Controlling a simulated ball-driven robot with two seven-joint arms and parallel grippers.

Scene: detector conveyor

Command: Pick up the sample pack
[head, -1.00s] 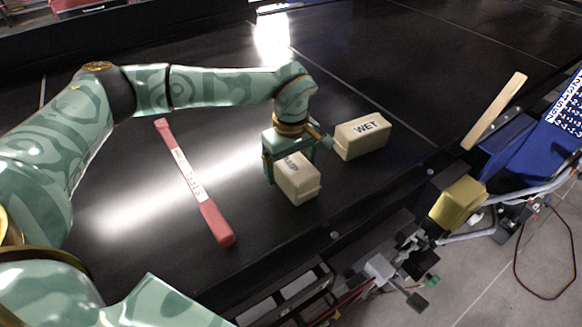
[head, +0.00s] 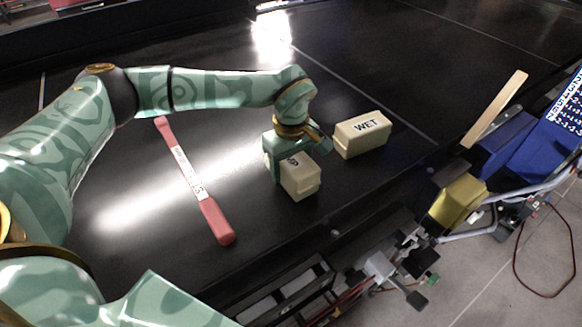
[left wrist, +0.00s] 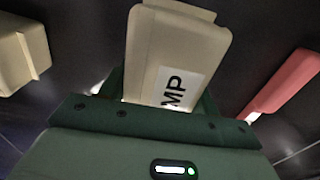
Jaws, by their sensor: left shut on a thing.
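The sample pack (head: 302,183) is a cream box with a stepped lid, lying on the black conveyor belt. Its white label, partly covered, shows the letters "MP" in the left wrist view (left wrist: 178,48). My left gripper (head: 288,160) comes down over its far part and is shut on it, one finger on each side. The gripper's green fingers flank the box in the left wrist view (left wrist: 160,94). I cannot see a clear gap between box and belt. My right gripper is not in view.
A similar cream box marked "WET" (head: 362,137) sits close by to the right. A red labelled bar (head: 195,185) lies to the left. Beyond the belt's near right edge are blue and yellow blocks (head: 458,203) and a wooden stick (head: 497,108). The far belt is clear.

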